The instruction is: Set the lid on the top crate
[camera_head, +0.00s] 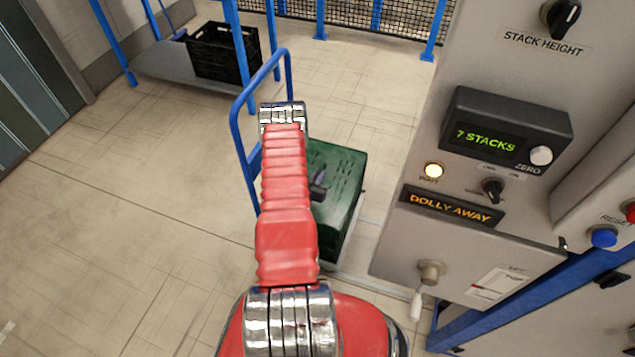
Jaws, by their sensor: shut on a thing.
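My red arm reaches forward over the blue-handled dolly. My gripper (319,186), a small dark shape partly hidden behind the arm, is shut at the green top surface, which I take to be the lid (344,166). Below it is the green side of a crate (340,233) on the dolly. The arm hides the left part of the lid and crate. I cannot tell from this view whether the lid touches the crate's rim or is held just above it.
The dolly's blue handle (237,116) rises behind and left of the crate. A grey control cabinet (410,249) stands close on the right; its displays read "7 STACKS" and "DOLLY AWAY". The left floor is clear.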

